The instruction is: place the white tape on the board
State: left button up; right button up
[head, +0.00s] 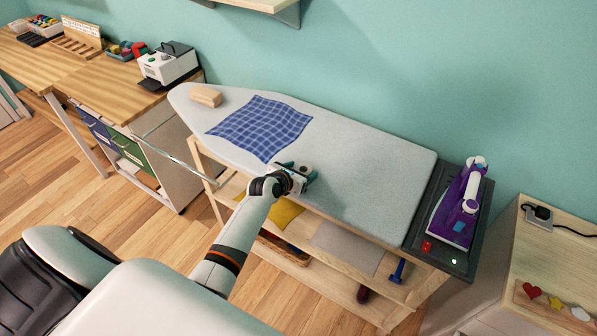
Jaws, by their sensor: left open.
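The ironing board (375,165) has a pale grey cover and runs from the back left to the iron's shelf at the right. My left gripper (299,171) is over the board's front edge, near its middle. Its teal fingertips are apart. A small white round thing with a dark middle, which looks like the white tape (306,169), shows between the fingertips at board level. The gripper partly hides it, and I cannot tell whether it touches the fingers or rests fully on the board. My right gripper is out of view.
A blue checked cloth (262,125) lies on the board left of the gripper, with a wooden block (206,96) further left. A purple iron (458,205) stands on the dark shelf at the right end. The board's right half is clear.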

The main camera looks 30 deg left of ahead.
pick_arm(q)
jog(key=v, duration=1.2)
jog(key=shift+r, duration=0.15)
jog(key=s+d+f+m+g, duration=0.2)
jog(key=s+f+m, duration=0.35)
jog(key=f, duration=0.45)
jog(key=s+d+f+m+g, duration=0.25)
jog(key=s+f+m, duration=0.35)
jog(key=f, duration=0.4)
jog(key=s+d+f+m+g, duration=0.2)
jog(key=s+d+f+m, duration=0.15)
jog(key=f+m, duration=0.5)
jog(key=s+f+m+g, duration=0.1)
jog(key=s+f+m, duration=0.3)
jog(key=s, duration=0.5)
jog(key=s+f+m+g, duration=0.2)
jog(key=s+f+m, duration=0.3)
jog(key=s+m, duration=0.3)
jog(key=s+f+m+g, duration=0.1)
jog(key=s+f+m, duration=0.3)
jog(key=s, duration=0.6)
jog(key=shift+d+f+m+g, duration=0.2)
jog(key=shift+d+m+g, duration=0.15)
jog(key=shift+m, duration=0.75)
jog(key=shift+s, duration=0.1)
